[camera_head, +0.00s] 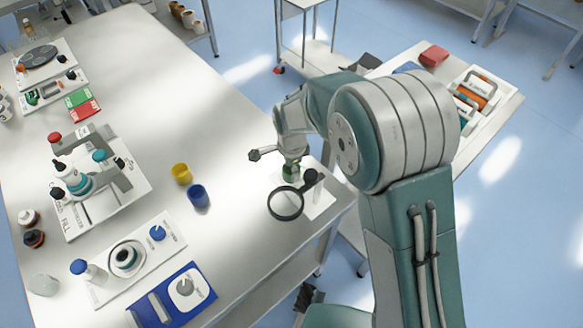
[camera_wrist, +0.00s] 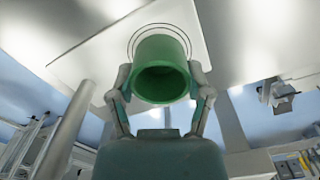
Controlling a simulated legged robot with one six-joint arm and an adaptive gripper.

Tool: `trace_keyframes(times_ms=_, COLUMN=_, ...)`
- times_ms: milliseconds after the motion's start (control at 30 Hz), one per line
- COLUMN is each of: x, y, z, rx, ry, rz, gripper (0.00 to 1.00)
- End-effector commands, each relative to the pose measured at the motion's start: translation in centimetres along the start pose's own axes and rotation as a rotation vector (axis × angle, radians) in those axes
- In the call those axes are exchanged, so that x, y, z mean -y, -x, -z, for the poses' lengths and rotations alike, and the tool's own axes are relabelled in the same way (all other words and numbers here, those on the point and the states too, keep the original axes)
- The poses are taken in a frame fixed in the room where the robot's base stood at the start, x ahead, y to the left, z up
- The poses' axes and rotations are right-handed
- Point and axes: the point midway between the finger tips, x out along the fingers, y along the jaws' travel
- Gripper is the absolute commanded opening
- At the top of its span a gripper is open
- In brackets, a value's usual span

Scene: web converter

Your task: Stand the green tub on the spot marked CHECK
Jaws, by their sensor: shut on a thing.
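The green tub (camera_head: 291,173) is at the right part of the long table, between the fingers of my gripper (camera_head: 292,160). In the wrist view the tub (camera_wrist: 160,68) shows with its open mouth towards the camera, and the gripper (camera_wrist: 160,80) has a finger pressed on each side. A white plate (camera_wrist: 95,50) lies beyond the tub, with a thin ring mark (camera_wrist: 137,38) around the tub's far end. The plate also shows in the head view (camera_head: 318,206). No CHECK lettering is readable. I cannot tell whether the tub touches the plate.
A black-rimmed magnifier (camera_head: 286,204) stands at the plate's front, close to my gripper. A blue cup (camera_head: 198,196) and a yellow cup (camera_head: 181,173) stand to the left. A board marked FILL (camera_head: 120,199) is farther left. The table's middle is clear.

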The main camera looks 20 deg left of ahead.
Motion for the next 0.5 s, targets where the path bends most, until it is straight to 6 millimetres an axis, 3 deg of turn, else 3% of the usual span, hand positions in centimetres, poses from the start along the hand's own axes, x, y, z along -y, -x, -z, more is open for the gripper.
trace_keyframes(times_ms=100, x=0.00, y=-0.08, z=0.00, rx=0.000, ry=0.000, rz=-0.001, gripper=0.32)
trace_keyframes(times_ms=133, x=0.01, y=-0.08, z=0.00, rx=0.000, ry=0.000, rz=-0.001, gripper=0.73)
trace_keyframes(times_ms=200, x=-0.05, y=-0.03, z=0.05, rx=0.001, ry=0.000, rz=0.000, gripper=0.99)
trace_keyframes(times_ms=500, x=-0.13, y=0.03, z=0.15, rx=0.002, ry=0.000, rz=0.000, gripper=0.99)
